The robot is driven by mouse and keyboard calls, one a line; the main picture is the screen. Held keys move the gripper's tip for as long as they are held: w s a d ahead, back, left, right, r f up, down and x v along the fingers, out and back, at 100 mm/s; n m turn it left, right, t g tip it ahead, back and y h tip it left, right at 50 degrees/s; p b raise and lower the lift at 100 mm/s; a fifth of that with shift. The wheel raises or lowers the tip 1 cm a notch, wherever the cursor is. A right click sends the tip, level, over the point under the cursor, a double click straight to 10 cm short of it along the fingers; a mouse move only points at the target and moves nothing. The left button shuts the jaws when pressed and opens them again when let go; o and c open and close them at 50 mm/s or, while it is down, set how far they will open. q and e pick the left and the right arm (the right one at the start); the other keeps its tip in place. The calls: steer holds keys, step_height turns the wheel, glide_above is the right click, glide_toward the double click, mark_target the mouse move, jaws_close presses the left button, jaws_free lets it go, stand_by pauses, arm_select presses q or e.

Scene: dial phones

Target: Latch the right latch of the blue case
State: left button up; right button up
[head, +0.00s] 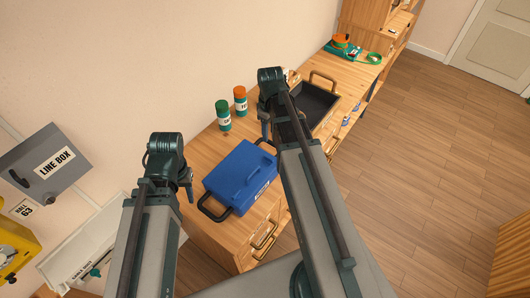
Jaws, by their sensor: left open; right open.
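The blue case (236,178) lies on the wooden desk with its lid down. It has dark handles at its two ends and a white label on its front side. Its latches are too small to make out, and my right arm passes in front of its right side. My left gripper (188,184) is at the left of the case, apart from it, open and empty. My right gripper (265,121) is above the desk behind the case's far end, open, partly hidden by its own arm.
A green canister (223,116) and an orange-topped canister (241,101) stand behind the case. A black tray (316,101) is to the right, partly behind my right arm. The grey line box (44,165) hangs on the left wall. A teal phone (343,49) sits at the far desk end.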

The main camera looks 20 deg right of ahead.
mark_target(269, 157)
steer(key=shift+f, duration=0.15)
step_height(269, 157, down, 14)
steer(key=b, duration=1.3)
steer(key=shift+r+b, duration=0.2)
steer(key=shift+b, duration=0.2)
steer(key=shift+r, duration=0.1)
steer(key=shift+c, duration=0.2)
jaws_close()
